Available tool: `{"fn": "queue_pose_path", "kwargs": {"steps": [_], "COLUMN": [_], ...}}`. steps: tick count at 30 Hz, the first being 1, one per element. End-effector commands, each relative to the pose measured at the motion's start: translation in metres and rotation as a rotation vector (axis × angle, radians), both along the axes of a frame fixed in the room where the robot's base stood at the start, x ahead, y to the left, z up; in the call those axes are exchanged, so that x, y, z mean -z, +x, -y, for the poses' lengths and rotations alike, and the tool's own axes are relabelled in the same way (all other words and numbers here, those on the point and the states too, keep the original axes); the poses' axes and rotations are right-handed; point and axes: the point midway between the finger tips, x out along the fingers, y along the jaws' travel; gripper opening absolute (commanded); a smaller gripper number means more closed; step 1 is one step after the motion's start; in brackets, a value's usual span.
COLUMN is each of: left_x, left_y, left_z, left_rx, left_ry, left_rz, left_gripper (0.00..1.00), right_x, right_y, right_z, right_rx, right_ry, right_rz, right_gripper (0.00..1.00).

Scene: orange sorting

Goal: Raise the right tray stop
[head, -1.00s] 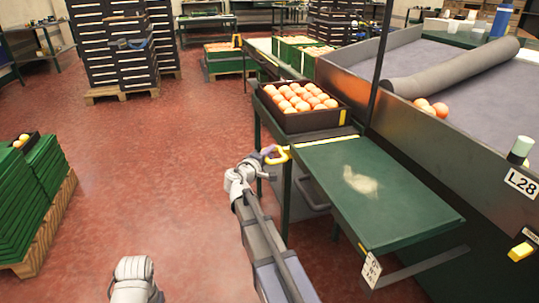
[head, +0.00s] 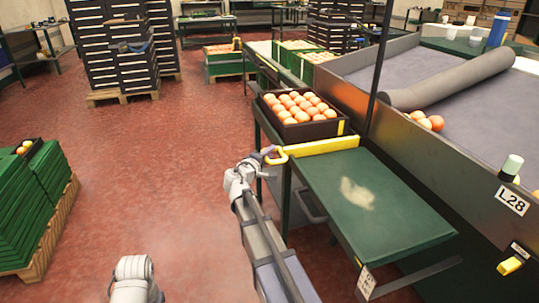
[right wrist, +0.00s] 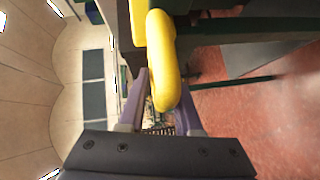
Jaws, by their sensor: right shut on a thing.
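The right tray stop (head: 325,146) is a yellow bar across the far end of the green sloping table. It stands up above the table surface, just in front of the crate of oranges. Its yellow loop handle (head: 281,157) sticks out at the left end. The handle also fills the upper middle of the right wrist view (right wrist: 163,60). My right gripper (head: 267,153) is at this handle, and its purple fingers (right wrist: 162,103) are shut on it, one on each side. My left gripper is out of view; only part of my left arm shows at the bottom.
A dark crate of oranges (head: 279,113) sits behind the stop. The green table (head: 385,205) is bare apart from a pale worn patch. A grey-lined bin (head: 445,75) with a few oranges lies right. Green stacked crates (head: 45,200) stand left; the red floor between is clear.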

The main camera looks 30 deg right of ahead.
Motion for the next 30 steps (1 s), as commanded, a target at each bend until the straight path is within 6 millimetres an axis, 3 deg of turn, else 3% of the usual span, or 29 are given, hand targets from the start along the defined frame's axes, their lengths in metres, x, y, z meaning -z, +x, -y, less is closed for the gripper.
{"fn": "queue_pose_path", "kwargs": {"steps": [6,7,11,20,30], "left_x": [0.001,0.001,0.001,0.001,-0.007], "left_y": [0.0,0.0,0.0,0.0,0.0], "left_z": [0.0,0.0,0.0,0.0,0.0], "left_rx": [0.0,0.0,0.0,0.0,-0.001], "left_ry": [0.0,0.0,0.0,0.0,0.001], "left_rz": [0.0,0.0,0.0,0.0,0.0], "left_gripper": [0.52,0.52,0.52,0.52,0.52], "right_x": [0.001,0.001,0.001,0.0,-0.008], "right_y": [0.002,0.002,0.002,0.0,-0.028], "right_z": [-0.001,-0.001,-0.001,-0.002,-0.045], "right_rx": [-0.006,-0.006,-0.005,-0.003,-0.005], "right_ry": [-0.001,-0.001,-0.002,-0.003,-0.002], "right_rz": [0.0,0.0,0.0,0.0,0.0], "right_gripper": [0.0,0.36,0.51,0.52,0.52]}}
